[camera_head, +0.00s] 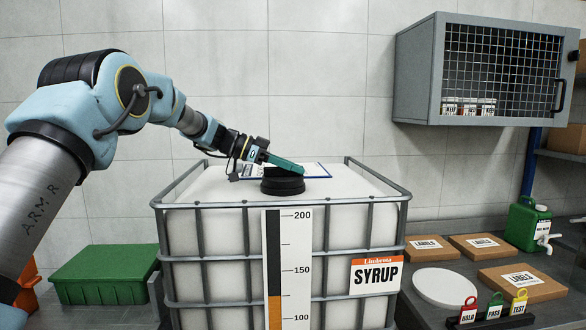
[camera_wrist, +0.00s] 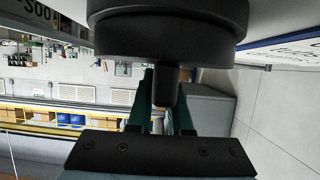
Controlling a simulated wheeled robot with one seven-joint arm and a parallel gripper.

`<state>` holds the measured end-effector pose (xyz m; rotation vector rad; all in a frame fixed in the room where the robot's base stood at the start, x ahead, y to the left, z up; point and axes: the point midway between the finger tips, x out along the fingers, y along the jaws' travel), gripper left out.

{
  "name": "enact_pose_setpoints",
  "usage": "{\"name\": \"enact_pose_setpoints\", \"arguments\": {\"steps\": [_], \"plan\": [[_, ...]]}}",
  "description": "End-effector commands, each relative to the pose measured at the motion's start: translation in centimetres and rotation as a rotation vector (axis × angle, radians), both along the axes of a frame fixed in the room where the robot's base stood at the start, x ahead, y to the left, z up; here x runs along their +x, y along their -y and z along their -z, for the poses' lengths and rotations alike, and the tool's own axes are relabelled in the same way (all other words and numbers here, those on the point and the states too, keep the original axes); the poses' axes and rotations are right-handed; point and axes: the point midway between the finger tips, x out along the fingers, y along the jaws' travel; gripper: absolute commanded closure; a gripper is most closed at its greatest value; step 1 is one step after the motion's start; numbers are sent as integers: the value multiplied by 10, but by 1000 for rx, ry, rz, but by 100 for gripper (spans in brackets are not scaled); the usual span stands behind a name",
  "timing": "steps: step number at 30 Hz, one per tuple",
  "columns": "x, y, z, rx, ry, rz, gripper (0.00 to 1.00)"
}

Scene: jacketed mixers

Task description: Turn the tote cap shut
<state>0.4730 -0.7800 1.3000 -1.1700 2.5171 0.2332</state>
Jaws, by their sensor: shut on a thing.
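The tote (camera_head: 228,240) is a white tank in a grey cage, with a level scale and a "SYRUP" label on its front. Its black round cap (camera_head: 283,185) sits on the top. In the wrist view the cap (camera_wrist: 165,30) fills the upper middle, and a short black lug (camera_wrist: 164,88) sticks out from its side. My gripper (camera_head: 296,169) reaches the cap from the left with green fingers. In the wrist view the gripper's fingers (camera_wrist: 163,98) stand on either side of the lug, shut on it. The cap's thread is hidden.
A clipboard (camera_head: 316,170) lies on the tote top behind the cap. Cage rails rim the top. A mesh-front cabinet (camera_head: 490,70) hangs at upper right. A green bin (camera_head: 104,275) stands left; cartons (camera_head: 522,284), tags and a green can (camera_head: 528,222) are on the right bench.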

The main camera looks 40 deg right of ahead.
Motion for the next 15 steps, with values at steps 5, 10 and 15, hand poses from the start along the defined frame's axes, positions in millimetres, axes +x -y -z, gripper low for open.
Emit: {"name": "enact_pose_setpoints", "arguments": {"steps": [5,10,15], "plan": [[-1,0,-1,-2,0,3,79],[-1,0,-1,-1,0,1,60],[-1,0,0,-1,0,1,52]]}}
